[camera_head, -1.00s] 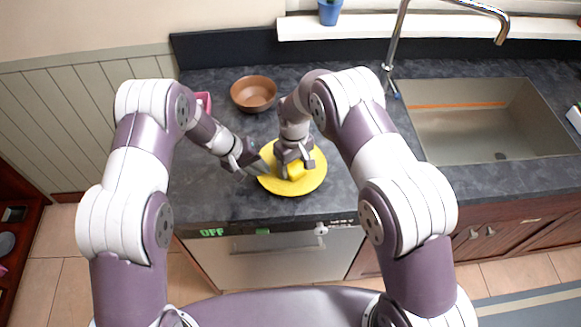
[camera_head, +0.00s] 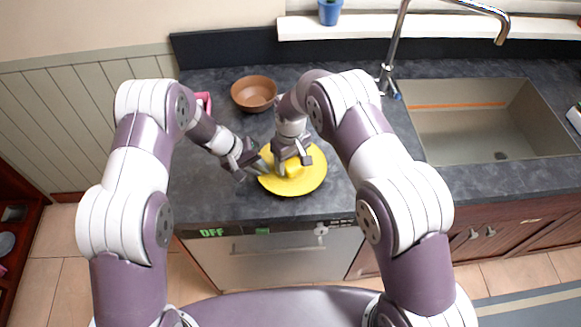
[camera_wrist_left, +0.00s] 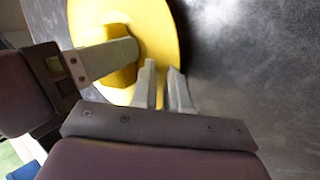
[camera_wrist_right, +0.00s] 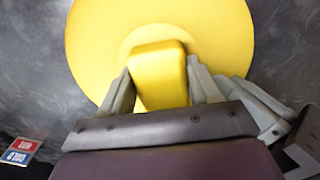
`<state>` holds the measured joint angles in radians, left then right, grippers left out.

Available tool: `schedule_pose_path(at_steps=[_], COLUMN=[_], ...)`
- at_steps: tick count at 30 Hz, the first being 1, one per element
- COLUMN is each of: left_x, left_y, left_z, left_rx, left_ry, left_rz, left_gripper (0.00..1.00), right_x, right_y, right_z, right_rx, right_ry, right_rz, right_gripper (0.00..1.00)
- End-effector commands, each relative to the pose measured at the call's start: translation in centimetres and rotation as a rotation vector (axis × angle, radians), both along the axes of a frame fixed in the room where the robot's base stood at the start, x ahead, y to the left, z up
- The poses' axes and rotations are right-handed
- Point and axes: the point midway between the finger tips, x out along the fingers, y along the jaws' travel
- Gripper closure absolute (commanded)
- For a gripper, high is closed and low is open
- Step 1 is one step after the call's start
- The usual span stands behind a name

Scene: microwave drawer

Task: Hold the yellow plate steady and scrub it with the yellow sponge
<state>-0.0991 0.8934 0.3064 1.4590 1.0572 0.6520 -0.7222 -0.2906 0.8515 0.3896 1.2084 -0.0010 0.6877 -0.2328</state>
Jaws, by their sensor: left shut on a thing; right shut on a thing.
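The yellow plate (camera_head: 313,178) lies on the dark counter in front of me. My left gripper (camera_head: 263,172) is shut on the plate's left rim, and its fingers show close together at the rim in the left wrist view (camera_wrist_left: 162,88). My right gripper (camera_head: 293,165) is shut on the sponge from above. In the right wrist view the sponge (camera_wrist_right: 158,72) sits between the two fingers, over the plate (camera_wrist_right: 215,30). The fingers hide the sponge's sides.
A brown bowl (camera_head: 254,94) stands behind the plate. A pink thing (camera_head: 204,102) is partly hidden behind my left arm. The sink (camera_head: 460,120) and faucet (camera_head: 397,45) are at the right. The counter's front edge is close to the plate. A red and blue label (camera_wrist_right: 22,150) shows in the right wrist view.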

Motion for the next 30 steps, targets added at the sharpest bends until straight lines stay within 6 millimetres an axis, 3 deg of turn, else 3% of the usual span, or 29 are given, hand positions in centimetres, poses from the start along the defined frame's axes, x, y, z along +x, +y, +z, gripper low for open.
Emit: schedule_pose_path(at_steps=[7,17,30], left_x=[0.0,-0.1,-0.1], left_y=[0.0,0.0,0.0], left_z=[-0.1,-0.1,-0.1], left_rx=[0.001,0.001,0.001], left_ry=[0.001,0.001,0.001], left_rz=[-0.001,-0.001,-0.001], left_gripper=[1.0,1.0,1.0], right_x=[-1.4,0.1,-1.2], right_y=[-0.8,0.1,-0.7], right_z=[0.1,-0.1,0.1], right_rx=[-0.001,-0.001,-0.001], right_ry=[0.004,0.003,0.003], right_rz=[-0.001,0.0,-0.001], right_gripper=[0.62,0.62,0.62])
